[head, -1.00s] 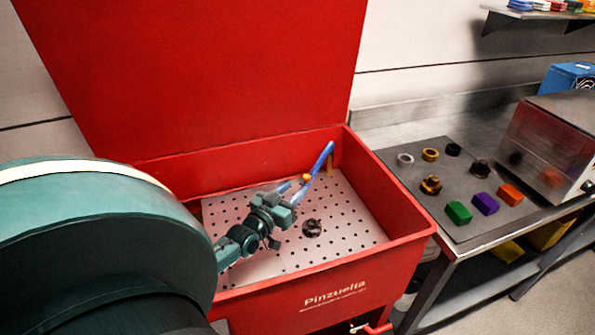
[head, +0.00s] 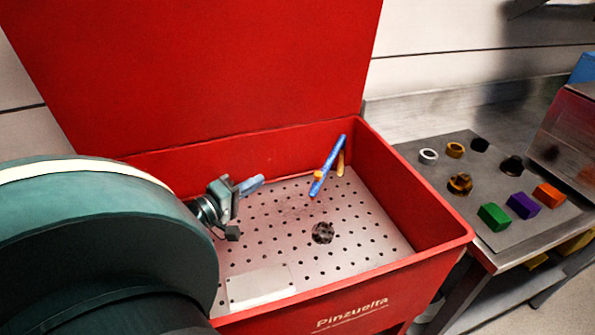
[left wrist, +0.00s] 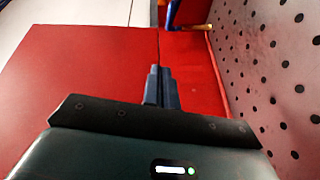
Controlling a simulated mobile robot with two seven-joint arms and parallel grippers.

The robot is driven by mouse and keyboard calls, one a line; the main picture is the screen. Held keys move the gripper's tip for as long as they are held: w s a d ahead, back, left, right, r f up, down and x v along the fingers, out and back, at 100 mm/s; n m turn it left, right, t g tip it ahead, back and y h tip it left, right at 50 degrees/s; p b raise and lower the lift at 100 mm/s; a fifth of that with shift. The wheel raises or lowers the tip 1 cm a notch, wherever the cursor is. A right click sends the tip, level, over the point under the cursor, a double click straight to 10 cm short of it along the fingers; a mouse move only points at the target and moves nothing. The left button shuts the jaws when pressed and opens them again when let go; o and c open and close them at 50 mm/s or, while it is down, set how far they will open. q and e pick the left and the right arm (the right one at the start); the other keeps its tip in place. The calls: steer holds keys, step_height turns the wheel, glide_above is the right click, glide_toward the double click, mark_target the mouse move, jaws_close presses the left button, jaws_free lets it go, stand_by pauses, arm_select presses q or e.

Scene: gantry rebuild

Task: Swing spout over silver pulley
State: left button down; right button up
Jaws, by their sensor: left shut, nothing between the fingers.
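The spout (head: 328,166) is a blue tube with an orange collar, on a yellow post at the basin's back right corner. It slants down and left; its lower end shows behind a round dark metallic pulley (head: 322,232), apart from it in the picture. The pulley sits on the perforated basin floor. I cannot tell whether this is the silver one. My left gripper (head: 252,185) is shut and empty over the basin's left part, left of the spout and apart from it. In the left wrist view my fingers (left wrist: 160,85) are together; part of the blue spout (left wrist: 172,13) shows at the top.
The red basin (head: 440,235) has high walls and a raised lid (head: 200,70) behind. On the right, a mat (head: 425,182) holds a silver ring (head: 428,156), other rings and dark parts, and green, purple and orange blocks.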

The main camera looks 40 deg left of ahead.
arm_select(q)
steer(key=w+d+n, duration=0.1)
steer(key=w+d, duration=0.4)
steer(key=w, duration=0.5)
steer(key=shift+w+d+f+n+h, duration=0.2)
steer(key=shift+f+n+h, duration=0.1)
steer(key=shift+h, duration=0.1)
arm_select(e)
steer(key=shift+w+a+f, duration=0.15)
steer(key=shift+a+f, duration=0.1)
steer(key=shift+a, duration=0.15)
